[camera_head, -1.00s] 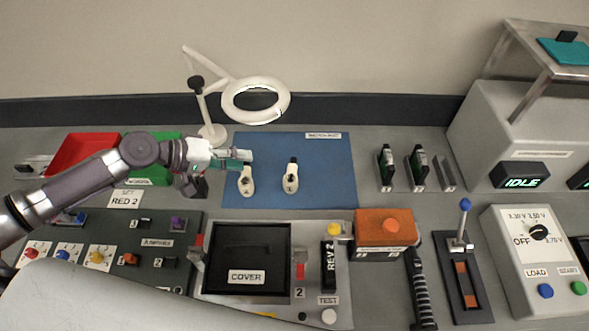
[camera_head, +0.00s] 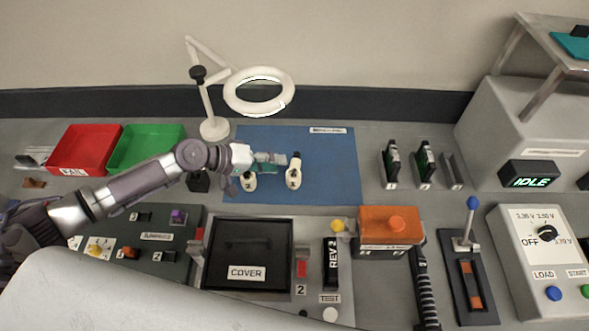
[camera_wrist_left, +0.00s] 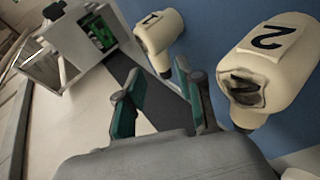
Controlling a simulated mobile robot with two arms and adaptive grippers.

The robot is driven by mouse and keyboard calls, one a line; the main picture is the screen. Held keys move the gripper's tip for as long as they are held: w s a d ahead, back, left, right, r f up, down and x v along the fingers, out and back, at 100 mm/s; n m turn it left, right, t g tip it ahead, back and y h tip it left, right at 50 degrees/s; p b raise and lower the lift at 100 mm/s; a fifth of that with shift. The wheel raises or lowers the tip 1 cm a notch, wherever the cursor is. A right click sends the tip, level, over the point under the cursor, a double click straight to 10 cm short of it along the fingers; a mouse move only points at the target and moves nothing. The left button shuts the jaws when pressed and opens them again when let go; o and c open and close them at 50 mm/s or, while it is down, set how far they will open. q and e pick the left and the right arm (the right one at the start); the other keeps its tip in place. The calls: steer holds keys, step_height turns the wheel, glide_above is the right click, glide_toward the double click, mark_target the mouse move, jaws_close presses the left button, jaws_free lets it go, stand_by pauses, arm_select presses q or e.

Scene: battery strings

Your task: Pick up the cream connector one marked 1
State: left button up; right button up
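The cream connector marked 1 (camera_head: 294,176) stands on the blue mat (camera_head: 328,188). A matching cream connector marked 2 (camera_head: 249,182) is to its left. My left gripper (camera_head: 277,161) reaches in from the left, passing over connector 2, with its fingertips just left of connector 1. In the left wrist view its green-padded fingers (camera_wrist_left: 158,82) are apart with nothing between them. Connector 1 (camera_wrist_left: 160,38) shows beyond the fingertips, and connector 2 (camera_wrist_left: 280,62) is large and close beside the right finger. My right gripper is not in view.
A magnifier lamp (camera_head: 259,93) stands behind the mat. Red (camera_head: 84,150) and green (camera_head: 143,148) bins lie at the left. Black-and-green modules (camera_head: 391,165) stand right of the mat. The fixture with the black cover (camera_head: 248,252) is in front.

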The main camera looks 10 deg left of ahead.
mark_target(292, 164)
arm_select(q)
steer(key=p+x, duration=0.2)
steer(key=x, duration=0.4)
steer(key=shift+w+a+r, duration=0.1)
steer(key=shift+w, duration=0.05)
jaws_close()
